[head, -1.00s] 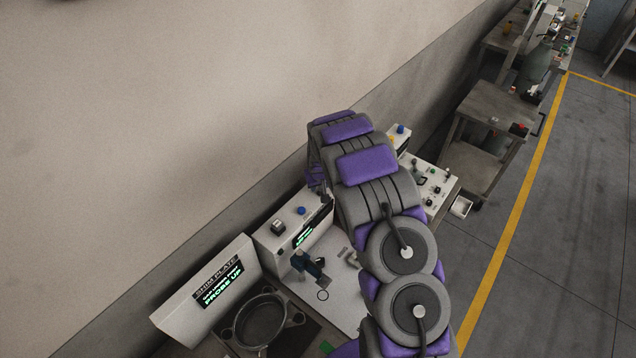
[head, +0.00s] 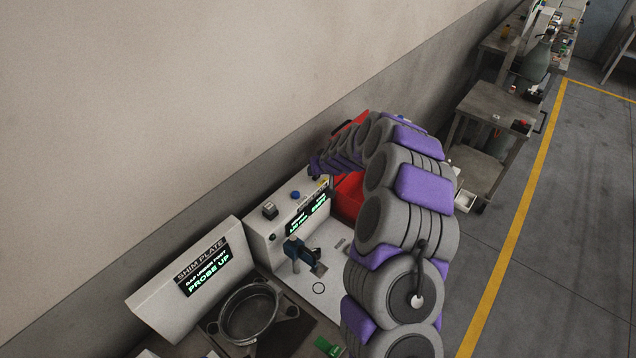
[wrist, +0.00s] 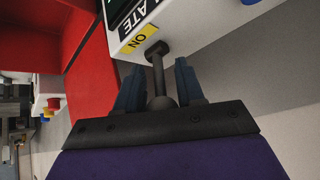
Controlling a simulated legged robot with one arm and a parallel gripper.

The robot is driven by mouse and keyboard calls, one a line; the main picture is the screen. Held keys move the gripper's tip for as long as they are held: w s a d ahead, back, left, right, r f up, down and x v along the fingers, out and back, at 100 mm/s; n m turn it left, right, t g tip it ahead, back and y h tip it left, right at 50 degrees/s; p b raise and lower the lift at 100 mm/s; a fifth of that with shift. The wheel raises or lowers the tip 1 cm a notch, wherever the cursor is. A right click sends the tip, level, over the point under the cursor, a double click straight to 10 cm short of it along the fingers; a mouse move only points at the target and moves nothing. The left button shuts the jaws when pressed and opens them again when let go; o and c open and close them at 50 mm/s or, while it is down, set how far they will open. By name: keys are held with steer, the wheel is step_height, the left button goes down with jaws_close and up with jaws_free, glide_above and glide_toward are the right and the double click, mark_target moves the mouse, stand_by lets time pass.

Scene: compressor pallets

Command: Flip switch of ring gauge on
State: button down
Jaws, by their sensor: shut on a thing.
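The gauge unit, a white box (head: 262,240) with a lit green-text display (head: 307,220), stands against the wall in the head view. My gripper (head: 319,176) is at the right end of the box top. In the wrist view, my gripper (wrist: 158,85) has its blue fingers on either side of a dark switch lever (wrist: 157,68) and is shut on it. A yellow ON label (wrist: 139,41) is beside the lever's base. The switch is not clear in the head view.
A second unit with a SHIM PLATE display (head: 203,265) and a round dark ring part (head: 250,312) stand at the left. A red bin (head: 348,196) is behind my arm, to the right of the box. Open floor lies at the right, past the yellow line (head: 515,225).

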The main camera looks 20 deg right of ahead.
steer(key=shift+s+d+f+t+y+b, duration=0.25)
steer(key=shift+f+t+y+b, duration=0.4)
steer(key=shift+b, duration=3.1)
steer(key=shift+s+r+t+b, duration=0.1)
steer(key=shift+r+t+b, duration=0.2)
steer(key=shift+b, duration=0.85)
steer(key=shift+s+t+y+b, duration=0.15)
steer(key=shift+t+y+b, duration=0.15)
steer(key=shift+b, duration=1.25)
steer(key=c, duration=0.8)
jaws_free()
steer(key=shift+d, duration=0.15)
steer(key=shift+r, duration=0.1)
steer(key=shift+s+d+r, duration=0.2)
steer(key=shift+s+r, duration=0.2)
steer(key=p+v, duration=0.3)
steer(key=v, duration=1.3)
steer(key=shift+s+a+f, duration=0.1)
steer(key=shift+s+f, duration=0.05)
